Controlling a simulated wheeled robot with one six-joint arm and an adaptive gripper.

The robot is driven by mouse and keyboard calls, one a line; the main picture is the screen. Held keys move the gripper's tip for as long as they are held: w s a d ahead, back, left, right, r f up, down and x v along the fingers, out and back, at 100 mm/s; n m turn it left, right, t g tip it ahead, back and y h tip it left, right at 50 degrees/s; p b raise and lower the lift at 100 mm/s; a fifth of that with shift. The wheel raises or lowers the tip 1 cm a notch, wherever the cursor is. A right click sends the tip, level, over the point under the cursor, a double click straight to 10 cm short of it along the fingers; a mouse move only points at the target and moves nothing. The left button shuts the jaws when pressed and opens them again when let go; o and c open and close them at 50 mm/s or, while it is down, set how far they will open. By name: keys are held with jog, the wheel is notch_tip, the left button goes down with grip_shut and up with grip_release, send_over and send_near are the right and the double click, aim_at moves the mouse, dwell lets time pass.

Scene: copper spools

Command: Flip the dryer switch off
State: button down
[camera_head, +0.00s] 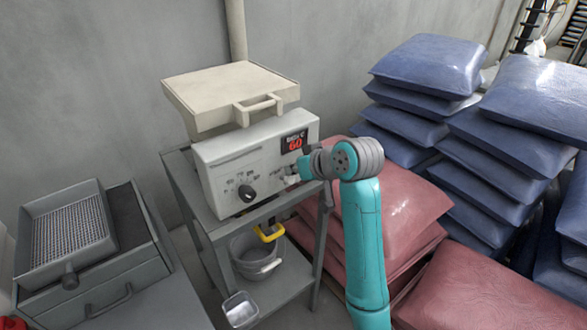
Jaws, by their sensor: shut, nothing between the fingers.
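The dryer (225,158) is a pale grey box on a metal stand, with a beige lid (215,88) above it. Its front has a black knob (247,193) and a lit red display (294,142) reading 60. My gripper (294,177) is at the right part of the front panel, below the display. It is small in view, and the fingers look closed with nothing held. The switch is not clearly visible; my gripper and wrist cover that part of the panel. I cannot tell whether the fingers touch it.
A grey bucket (256,262) stands on the stand's lower shelf. A sieve tray (70,230) sits on a grey drawer box at left. Pink sacks (405,212) lie behind and right of my arm, and blue sacks (425,68) are piled at right.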

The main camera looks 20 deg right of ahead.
aim_at(293, 182)
jog(key=shift+s+d+f+t, duration=0.1)
jog(key=shift+s+f+t, duration=0.2)
jog(key=shift+t, duration=0.3)
jog(key=f+t, duration=0.1)
jog(key=t, duration=0.1)
jog(key=s+f+t+y, duration=0.1)
jog(key=t, duration=0.1)
jog(key=f+t+y, duration=0.1)
jog(key=shift+s+d+f+t, duration=0.1)
jog(key=shift+s+d+t, duration=0.2)
jog(key=shift+s+t, duration=0.1)
